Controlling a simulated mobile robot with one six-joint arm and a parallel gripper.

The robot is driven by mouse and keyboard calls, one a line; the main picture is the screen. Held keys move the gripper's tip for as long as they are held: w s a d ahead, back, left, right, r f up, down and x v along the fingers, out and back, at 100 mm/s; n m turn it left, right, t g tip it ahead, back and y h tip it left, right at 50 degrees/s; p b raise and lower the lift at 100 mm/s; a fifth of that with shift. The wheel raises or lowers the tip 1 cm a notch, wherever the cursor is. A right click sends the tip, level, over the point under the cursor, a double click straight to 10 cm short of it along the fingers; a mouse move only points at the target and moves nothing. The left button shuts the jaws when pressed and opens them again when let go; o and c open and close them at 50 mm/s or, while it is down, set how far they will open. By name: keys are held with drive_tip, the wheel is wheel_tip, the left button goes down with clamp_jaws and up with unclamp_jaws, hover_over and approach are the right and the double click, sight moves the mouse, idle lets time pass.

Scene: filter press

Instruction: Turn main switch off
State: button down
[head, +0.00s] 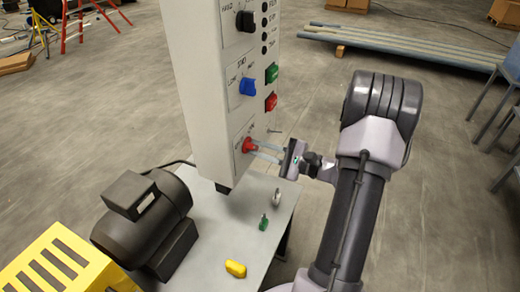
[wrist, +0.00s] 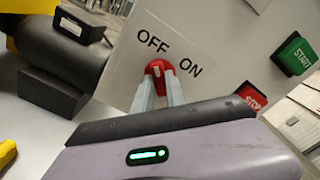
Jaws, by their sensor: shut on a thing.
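The main switch (head: 248,145) is a red knob low on the front of the white control panel (head: 205,120). In the wrist view the red knob (wrist: 158,69) sits just below the printed words OFF and ON, with a pale mark on its face that appears to lie between the two words. My gripper (head: 256,151) reaches the knob from the right in the head view. Its two fingers (wrist: 158,92) are shut on the knob. The fingertips hide part of the knob's lower side.
Above the switch are a blue knob (head: 247,86), a black knob (head: 245,21), a green START button (head: 272,73) and a red STOP button (head: 271,102). A dark motor (head: 145,220), a yellow piece (head: 235,269) and a green piece (head: 264,222) are on the grey table (head: 215,240) below.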

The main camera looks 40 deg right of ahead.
drive_tip(key=c, duration=1.4)
unclamp_jaws()
drive_tip(key=shift+o, duration=0.2)
drive_tip(key=p+v, duration=0.4)
drive_tip(key=v, duration=1.3)
drive_tip(key=shift+s, duration=0.25)
drive_tip(key=w+a+r+n+g, duration=0.25)
drive_tip(key=a+n+g, duration=0.2)
drive_tip(key=a, duration=0.45)
drive_tip(key=w+a+r+n+g+y, duration=0.1)
drive_tip(key=a+r+n+g, duration=0.3)
drive_tip(key=a, duration=0.5)
drive_tip(key=w+a+r+n+g, duration=0.25)
drive_tip(key=a+g, duration=0.25)
drive_tip(key=a, duration=0.4)
drive_tip(key=s+a+r+n+t+h, duration=0.2)
drive_tip(key=s+a+r+n+h, duration=0.2)
drive_tip(key=a, duration=0.6)
drive_tip(key=s+n+h, duration=0.2)
drive_tip(key=s+n, duration=0.1)
drive_tip(key=shift+a+r+t, duration=0.15)
drive_tip(key=shift+a+t, duration=0.15)
drive_tip(key=shift+t, duration=0.05)
